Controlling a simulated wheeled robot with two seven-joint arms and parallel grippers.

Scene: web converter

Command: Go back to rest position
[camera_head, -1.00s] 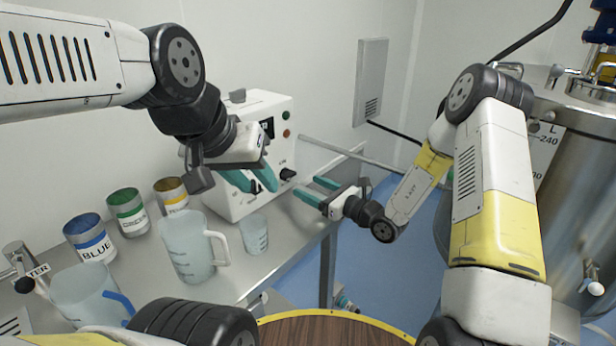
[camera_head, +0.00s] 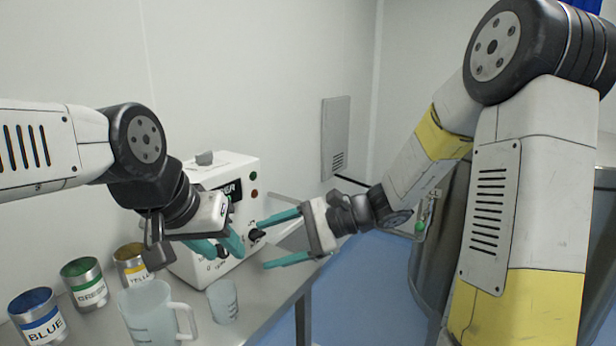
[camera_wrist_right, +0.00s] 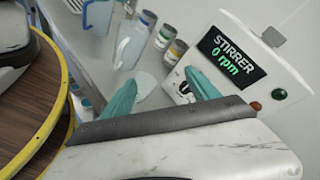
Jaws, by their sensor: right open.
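My right gripper (camera_head: 284,238) has teal fingers spread apart with nothing between them, over the bench's right edge beside the white stirrer box (camera_head: 243,172). In the right wrist view its fingers (camera_wrist_right: 162,95) are apart, in front of the stirrer, whose display reads "STIRRER 0 rpm". My left gripper (camera_head: 226,246) is in front of the stirrer's front panel, near its knob (camera_head: 257,235). Its teal fingers are partly seen from the side, overlapping, so their gap is unclear. I see nothing held in it.
Blue (camera_head: 37,318), green (camera_head: 85,283) and yellow (camera_head: 131,264) cans stand on the metal bench with a large jug (camera_head: 150,318) and small beaker (camera_head: 222,302). A steel tank (camera_head: 432,262) is at the right. Blue floor (camera_head: 355,300) shows between.

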